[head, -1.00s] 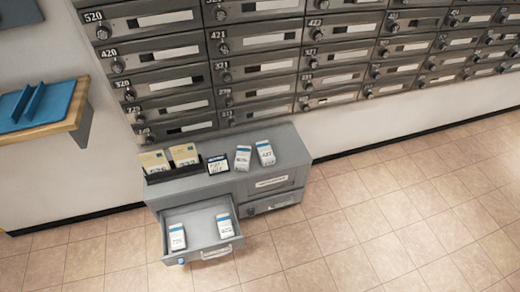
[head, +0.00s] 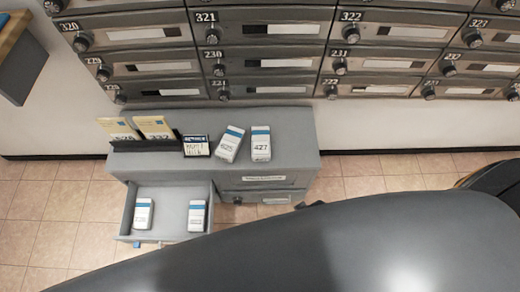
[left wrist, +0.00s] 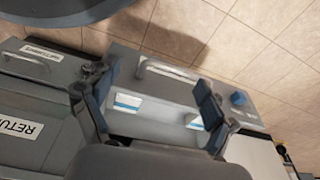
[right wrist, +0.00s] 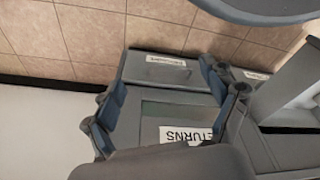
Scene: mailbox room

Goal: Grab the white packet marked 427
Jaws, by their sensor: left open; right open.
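The white packet marked 427 (head: 261,143), with a blue band, stands on the right part of the grey cabinet top in the head view. Another white packet with a blue band (head: 229,143) leans at an angle just left of it. My left gripper (left wrist: 155,80) is open and empty over the open drawer, where a blue-and-white packet (left wrist: 127,102) shows between its fingers. The 427 packet cannot be made out in either wrist view.
The open drawer (head: 172,187) holds two white packets, left (head: 143,213) and right (head: 197,215). A black holder with tan envelopes (head: 154,128) and a dark blue-and-white box (head: 196,146) stand left on the cabinet top (head: 290,125). Mailboxes (head: 265,55) line the wall behind.

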